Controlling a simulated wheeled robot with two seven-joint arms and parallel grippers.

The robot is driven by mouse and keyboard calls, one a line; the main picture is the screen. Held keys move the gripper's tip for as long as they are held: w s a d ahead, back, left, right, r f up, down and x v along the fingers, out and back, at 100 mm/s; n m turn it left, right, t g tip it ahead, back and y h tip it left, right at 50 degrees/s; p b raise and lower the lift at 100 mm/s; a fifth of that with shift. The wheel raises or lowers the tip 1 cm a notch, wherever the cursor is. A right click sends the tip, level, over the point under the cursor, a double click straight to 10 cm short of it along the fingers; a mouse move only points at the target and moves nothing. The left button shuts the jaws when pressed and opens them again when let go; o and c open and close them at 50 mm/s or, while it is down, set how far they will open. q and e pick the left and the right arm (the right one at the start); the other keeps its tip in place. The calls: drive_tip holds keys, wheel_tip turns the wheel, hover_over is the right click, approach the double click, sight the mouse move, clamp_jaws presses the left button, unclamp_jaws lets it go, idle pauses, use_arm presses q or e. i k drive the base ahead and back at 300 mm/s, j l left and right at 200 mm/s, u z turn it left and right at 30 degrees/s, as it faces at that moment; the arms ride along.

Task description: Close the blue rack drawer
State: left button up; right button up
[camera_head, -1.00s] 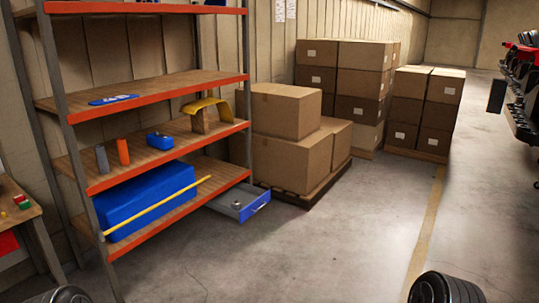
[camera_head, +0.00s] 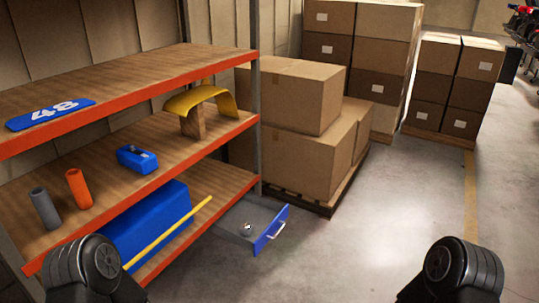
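The drawer (camera_head: 266,217) is pulled out to the right from under the lowest shelf of the rack (camera_head: 258,120). It has grey walls, a blue front (camera_head: 270,231) and a pale handle (camera_head: 276,232). A small round metallic object (camera_head: 246,228) lies inside it. Dark, rounded parts of my two arms show at the bottom left and bottom right. Both of my grippers are out of view, and nothing of mine touches the drawer.
The rack shelves hold a blue number plate (camera_head: 49,114), grey and orange tubes, a yellow curved part (camera_head: 200,99) and a large blue box (camera_head: 150,226). Cartons on a pallet (camera_head: 320,204) stand behind the drawer. The floor right of the drawer is clear.

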sight(266, 216)
drive_tip(key=i+j, duration=0.15)
drive_tip(key=i, duration=0.6)
drive_tip(key=i+j, duration=0.1)
drive_tip(key=i, duration=0.6)
drive_tip(key=i+j+u, duration=0.1)
drive_tip(key=i, duration=0.65)
